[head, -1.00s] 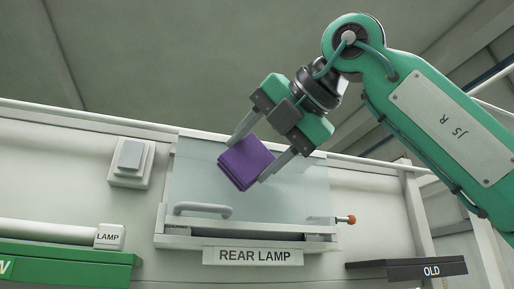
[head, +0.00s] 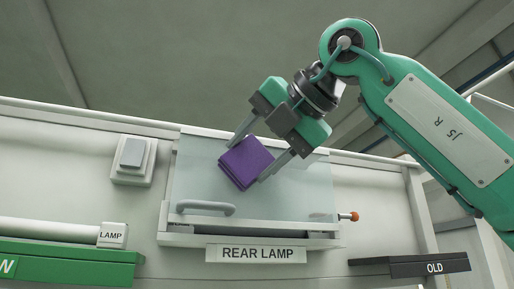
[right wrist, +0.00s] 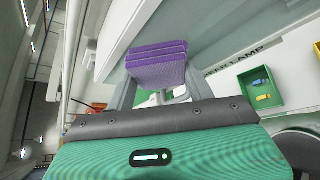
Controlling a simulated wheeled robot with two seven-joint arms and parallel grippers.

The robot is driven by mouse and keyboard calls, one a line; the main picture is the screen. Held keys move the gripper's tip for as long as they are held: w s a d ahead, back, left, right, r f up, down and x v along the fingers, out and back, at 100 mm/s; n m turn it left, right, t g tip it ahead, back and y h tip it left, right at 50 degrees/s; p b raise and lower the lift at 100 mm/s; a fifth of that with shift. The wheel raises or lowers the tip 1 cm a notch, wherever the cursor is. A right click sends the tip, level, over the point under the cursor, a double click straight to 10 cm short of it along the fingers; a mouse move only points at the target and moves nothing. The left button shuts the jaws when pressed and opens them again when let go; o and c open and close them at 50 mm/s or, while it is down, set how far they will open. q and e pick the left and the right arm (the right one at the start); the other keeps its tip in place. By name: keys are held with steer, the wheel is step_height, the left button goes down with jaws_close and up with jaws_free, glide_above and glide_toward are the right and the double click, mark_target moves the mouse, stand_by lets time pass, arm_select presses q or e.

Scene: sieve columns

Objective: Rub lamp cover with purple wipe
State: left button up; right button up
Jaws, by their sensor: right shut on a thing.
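The lamp cover (head: 300,190) is a pale, see-through panel with a grey handle (head: 206,208) near its lower left. It sits in a white frame above the REAR LAMP label (head: 256,253). My right gripper (head: 246,163) is shut on the folded purple wipe (head: 247,164), in front of the cover's upper middle. The wipe is tilted and hides part of the cover. I cannot tell whether it touches it. The right wrist view shows the layered wipe (right wrist: 157,66) between the fingers. My left gripper is not in view.
A white switch (head: 133,155) is left of the cover. A green bin (right wrist: 261,91) shows in the wrist view.

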steer(key=shift+w+a, duration=0.1)
steer(key=shift+w, duration=0.2)
steer(key=d, duration=0.2)
steer(key=w+d, duration=0.1)
steer(key=d, duration=0.1)
steer(key=shift+w, duration=0.15)
steer(key=shift+a, duration=0.1)
steer(key=shift+s+a, duration=0.3)
steer(key=shift+a, duration=0.65)
steer(key=shift+s+a, duration=0.3)
steer(key=shift+a, duration=0.65)
steer(key=shift+s, duration=0.1)
